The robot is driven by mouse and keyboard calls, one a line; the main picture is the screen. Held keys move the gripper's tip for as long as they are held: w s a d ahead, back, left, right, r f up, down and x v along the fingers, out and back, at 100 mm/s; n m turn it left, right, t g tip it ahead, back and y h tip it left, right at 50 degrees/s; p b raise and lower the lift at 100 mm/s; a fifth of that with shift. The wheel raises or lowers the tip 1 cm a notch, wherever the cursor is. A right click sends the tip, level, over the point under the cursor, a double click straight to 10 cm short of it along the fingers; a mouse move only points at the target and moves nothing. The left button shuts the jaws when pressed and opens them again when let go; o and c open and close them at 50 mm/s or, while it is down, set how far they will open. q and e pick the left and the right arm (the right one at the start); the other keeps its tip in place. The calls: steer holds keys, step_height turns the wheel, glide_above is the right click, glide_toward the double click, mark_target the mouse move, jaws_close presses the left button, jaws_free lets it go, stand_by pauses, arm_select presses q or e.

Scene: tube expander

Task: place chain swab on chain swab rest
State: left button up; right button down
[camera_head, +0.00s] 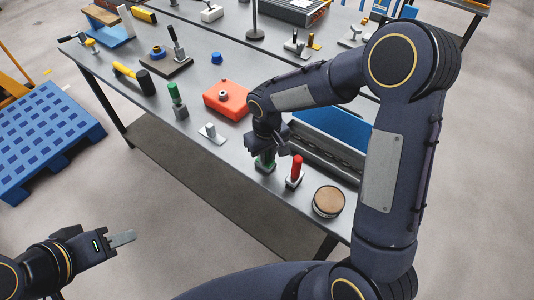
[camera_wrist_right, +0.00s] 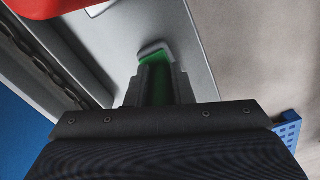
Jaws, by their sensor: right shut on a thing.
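My right gripper (camera_head: 267,150) is shut on a green-handled tool (camera_head: 265,159), which I take to be the chain swab. The tool is upright at a small grey block (camera_head: 264,169) near the table's front edge, which may be its rest; I cannot tell if it is fully seated. In the right wrist view, green (camera_wrist_right: 155,62) shows between the fingers (camera_wrist_right: 160,84), with a grey edge (camera_wrist_right: 153,48) just beyond. The tool's lower end is hidden. My left gripper (camera_head: 121,239) is off the table at lower left, holding nothing visible; its finger gap is not clear.
A red-handled tool (camera_head: 296,168) stands close to the right of my right gripper, with a round brown-topped tin (camera_head: 328,201) beyond. A long grey tray (camera_head: 325,152) lies behind. Another green-handled tool (camera_head: 175,94), a small post plate (camera_head: 211,133) and an orange-red block (camera_head: 227,99) are left.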

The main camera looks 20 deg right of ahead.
steer(key=shift+f, duration=0.2)
steer(key=c, duration=1.3)
jaws_free()
steer(key=shift+r, duration=0.15)
step_height(320, 180, up, 12)
steer(key=shift+r, duration=0.1)
steer(key=shift+s+d+r+m+t+y, duration=0.4)
steer(key=shift+s+d+m+t+y, duration=0.65)
steer(key=shift+s, duration=2.5)
steer(key=shift+s+d+r+m+t+y, duration=0.3)
steer(key=shift+s+d+m+t, duration=0.75)
steer(key=shift+s, duration=2.55)
steer(key=shift+s+d+r+m+t+y, duration=0.6)
steer(key=shift+s+d, duration=1)
steer(key=shift+s, duration=1.95)
